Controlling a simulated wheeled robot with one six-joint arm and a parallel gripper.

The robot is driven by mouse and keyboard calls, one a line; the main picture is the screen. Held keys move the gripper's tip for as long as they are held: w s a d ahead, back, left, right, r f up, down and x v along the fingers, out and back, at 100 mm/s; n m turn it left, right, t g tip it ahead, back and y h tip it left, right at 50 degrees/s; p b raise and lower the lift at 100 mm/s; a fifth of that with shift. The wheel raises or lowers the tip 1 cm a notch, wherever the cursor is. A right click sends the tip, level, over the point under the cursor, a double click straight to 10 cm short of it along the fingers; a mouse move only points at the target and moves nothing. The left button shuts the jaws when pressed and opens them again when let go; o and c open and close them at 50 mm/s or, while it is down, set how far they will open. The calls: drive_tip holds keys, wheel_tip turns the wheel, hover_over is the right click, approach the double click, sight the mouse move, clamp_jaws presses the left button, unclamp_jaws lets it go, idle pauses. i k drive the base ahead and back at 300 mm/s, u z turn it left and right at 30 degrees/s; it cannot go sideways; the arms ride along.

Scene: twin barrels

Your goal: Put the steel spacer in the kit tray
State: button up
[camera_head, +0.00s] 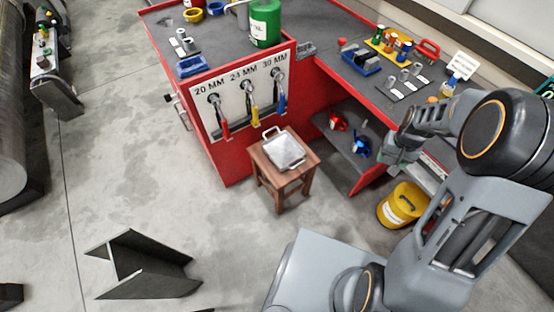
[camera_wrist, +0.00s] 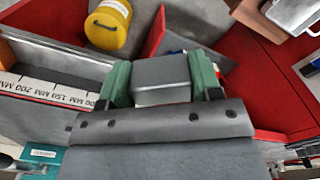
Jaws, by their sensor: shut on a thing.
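My gripper (camera_wrist: 161,78) has green fingers shut on a grey metal block, the steel spacer (camera_wrist: 162,84), seen in the wrist view between the fingers. In the head view my gripper (camera_head: 393,160) is at the right, over the front edge of the red bench; the spacer cannot be made out clearly there. The kit tray is likely the pale metal tray (camera_head: 284,151) with handles on the wooden stool, left of my gripper. Its edge also shows in the wrist view (camera_wrist: 291,12) at the top right corner. The tray looks empty.
The wooden stool (camera_head: 285,187) stands by the red bench panel with hanging tools. A yellow bucket (camera_head: 402,205) is on the floor below my gripper. A slotted rack with millimetre labels (camera_wrist: 48,90) is left in the wrist view. A dark metal angle (camera_head: 145,267) lies on the floor.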

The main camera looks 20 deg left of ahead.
sight(283, 151)
drive_tip(key=u, duration=0.4)
drive_tip(key=k, duration=0.5)
drive_tip(key=u, duration=0.35)
drive_tip(key=i, duration=1.15)
drive_tip(key=u, duration=0.85)
